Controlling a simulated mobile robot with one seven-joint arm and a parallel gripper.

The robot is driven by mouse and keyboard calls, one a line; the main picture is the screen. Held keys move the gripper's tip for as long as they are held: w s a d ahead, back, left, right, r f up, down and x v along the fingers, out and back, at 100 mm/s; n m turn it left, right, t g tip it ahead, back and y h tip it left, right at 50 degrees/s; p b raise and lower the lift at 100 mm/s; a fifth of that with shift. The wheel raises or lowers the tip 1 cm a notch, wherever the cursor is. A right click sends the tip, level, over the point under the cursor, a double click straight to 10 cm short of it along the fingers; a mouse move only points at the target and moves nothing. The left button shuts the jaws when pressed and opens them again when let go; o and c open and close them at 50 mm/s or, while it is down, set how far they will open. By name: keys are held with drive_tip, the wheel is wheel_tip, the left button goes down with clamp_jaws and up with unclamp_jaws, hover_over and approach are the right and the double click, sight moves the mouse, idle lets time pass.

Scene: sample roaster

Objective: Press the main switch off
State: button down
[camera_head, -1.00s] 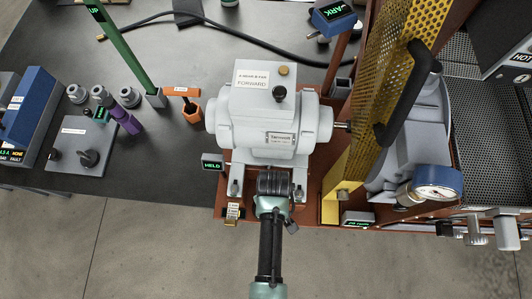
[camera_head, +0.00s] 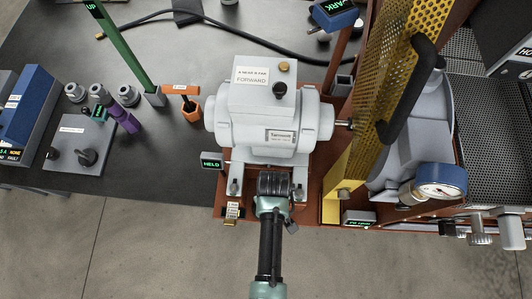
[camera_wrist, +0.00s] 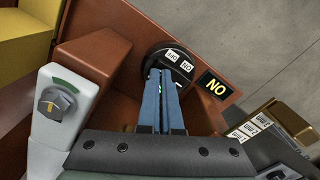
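A round black switch (camera_wrist: 154,55) with two white labels, reading OFF and ON upside down, sits low on the brown frame in the wrist view. In the head view my gripper (camera_head: 273,190) is in front of the grey motor housing and hides the switch.
The grey motor housing (camera_head: 265,150) stands just beyond my gripper. A yellow perforated guard (camera_head: 375,110) and pressure gauge (camera_head: 440,188) are to the right.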

drive_tip(key=shift+f, duration=0.2)
drive_tip(key=shift+r, duration=0.2)
wheel_tip(320, 180, up, 7)
drive_tip(key=p, duration=0.7)
drive_tip(key=shift+f, duration=0.1)
idle(0.4)
